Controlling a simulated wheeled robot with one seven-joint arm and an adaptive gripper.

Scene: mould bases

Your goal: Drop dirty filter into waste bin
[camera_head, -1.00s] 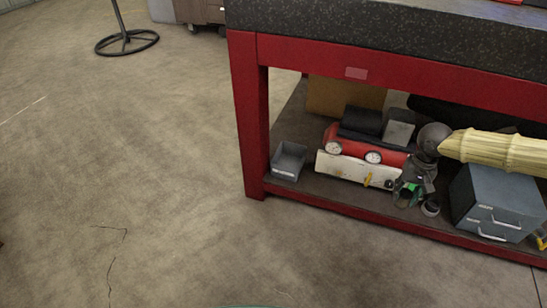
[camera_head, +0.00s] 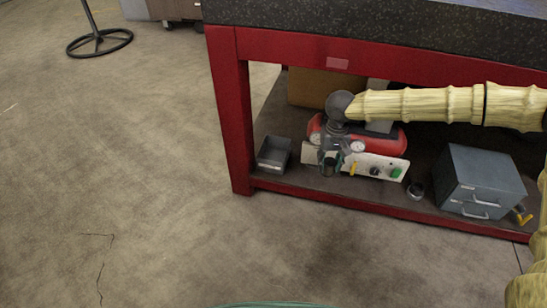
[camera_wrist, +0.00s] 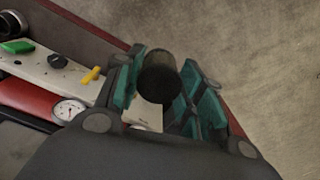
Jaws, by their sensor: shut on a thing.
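My gripper (camera_head: 331,163) is in front of the bench's lower shelf in the head view, at the end of my pale ribbed arm. In the wrist view its teal-padded fingers (camera_wrist: 157,92) are closed around a dark, rounded cylinder, the dirty filter (camera_wrist: 160,70). The filter also shows small and dark below the gripper in the head view (camera_head: 329,168). No waste bin can be made out for certain. A green curved edge (camera_head: 270,305) shows at the bottom of the head view; I cannot tell what it belongs to.
The red bench (camera_head: 233,125) has a stone top. Its shelf holds a grey open tray (camera_head: 273,155), a red unit with gauges and a white panel (camera_head: 385,167), and a blue-grey drawer box (camera_head: 483,180). Open floor lies left and in front. A round-footed stand (camera_head: 100,42) is at upper left.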

